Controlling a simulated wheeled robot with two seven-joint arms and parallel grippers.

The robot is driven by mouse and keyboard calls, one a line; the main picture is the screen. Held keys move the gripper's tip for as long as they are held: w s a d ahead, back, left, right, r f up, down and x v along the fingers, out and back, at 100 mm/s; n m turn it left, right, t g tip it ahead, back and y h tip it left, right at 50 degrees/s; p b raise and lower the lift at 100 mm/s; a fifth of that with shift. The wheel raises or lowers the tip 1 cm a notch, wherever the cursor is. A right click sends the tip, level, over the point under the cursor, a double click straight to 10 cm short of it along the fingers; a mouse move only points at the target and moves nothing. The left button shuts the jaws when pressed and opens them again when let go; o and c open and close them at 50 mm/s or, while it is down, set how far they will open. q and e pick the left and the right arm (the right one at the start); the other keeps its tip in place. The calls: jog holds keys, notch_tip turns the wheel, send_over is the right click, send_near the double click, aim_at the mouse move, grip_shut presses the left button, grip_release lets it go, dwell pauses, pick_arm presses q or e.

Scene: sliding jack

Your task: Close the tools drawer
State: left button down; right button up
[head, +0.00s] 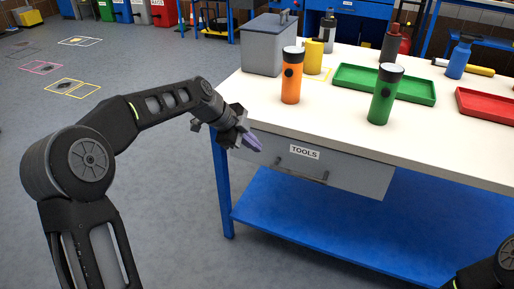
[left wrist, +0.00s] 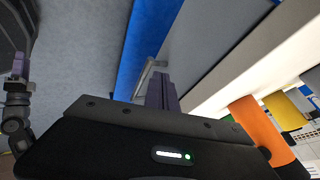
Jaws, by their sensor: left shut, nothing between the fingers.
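The tools drawer (head: 350,177) has a grey front with a white TOOLS label and a long bar handle (head: 301,164). It sits under the white tabletop, and no open interior shows; I cannot tell how far it stands out. My left gripper (head: 253,142) is shut and empty, in front of the drawer's left end. In the left wrist view its purple fingers (left wrist: 161,93) point toward the grey drawer front (left wrist: 205,35), close to the handle (left wrist: 149,74); contact is unclear. My right gripper (left wrist: 18,68) shows small at the left wrist view's left edge.
A blue lower shelf (head: 300,215) lies below the drawer. Floor left of the bench is open.

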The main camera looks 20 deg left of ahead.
pick_arm(q)
jog(key=v, duration=0.6)
jog(key=shift+s+a+r+p, duration=0.2)
jog(key=shift+s+r+p, duration=0.05)
jog(key=shift+p, duration=0.05)
